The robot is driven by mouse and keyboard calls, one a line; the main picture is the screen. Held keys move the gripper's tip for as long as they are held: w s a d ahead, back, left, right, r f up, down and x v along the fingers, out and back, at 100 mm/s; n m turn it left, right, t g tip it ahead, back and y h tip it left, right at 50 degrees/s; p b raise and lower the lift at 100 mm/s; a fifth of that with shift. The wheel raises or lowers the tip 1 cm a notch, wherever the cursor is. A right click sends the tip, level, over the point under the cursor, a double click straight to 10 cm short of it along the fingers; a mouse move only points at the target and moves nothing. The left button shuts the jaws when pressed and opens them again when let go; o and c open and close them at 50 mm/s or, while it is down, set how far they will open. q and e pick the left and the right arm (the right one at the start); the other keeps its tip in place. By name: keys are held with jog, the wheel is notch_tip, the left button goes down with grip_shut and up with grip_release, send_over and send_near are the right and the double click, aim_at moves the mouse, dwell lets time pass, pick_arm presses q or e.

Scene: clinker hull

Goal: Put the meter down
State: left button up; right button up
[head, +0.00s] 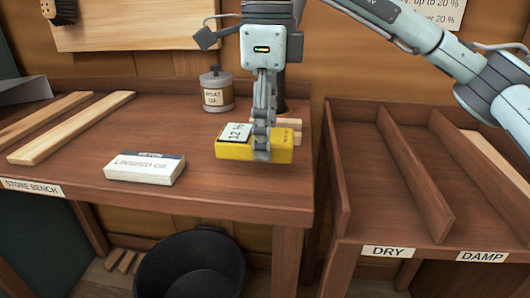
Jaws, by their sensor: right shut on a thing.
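The yellow meter (231,151) has a pale display that seems to read 12 with a smaller mark. My right gripper (262,150) points down and is shut on the meter. The meter is at the right end of the store bench (205,192), near its right edge. I cannot tell whether its underside touches the bench top. The gripper fingers hide part of the meter's middle. My left gripper is out of view.
Wood strips (72,127) lie farther left. A rack labelled DRY and DAMP (405,215) stands right, across a gap.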

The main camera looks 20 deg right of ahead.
notch_tip(320, 180, down, 3)
jog(key=shift+f, duration=0.45)
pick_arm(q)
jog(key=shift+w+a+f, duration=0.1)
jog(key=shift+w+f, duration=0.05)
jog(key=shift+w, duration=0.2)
pick_arm(e)
jog(key=shift+f, duration=0.15)
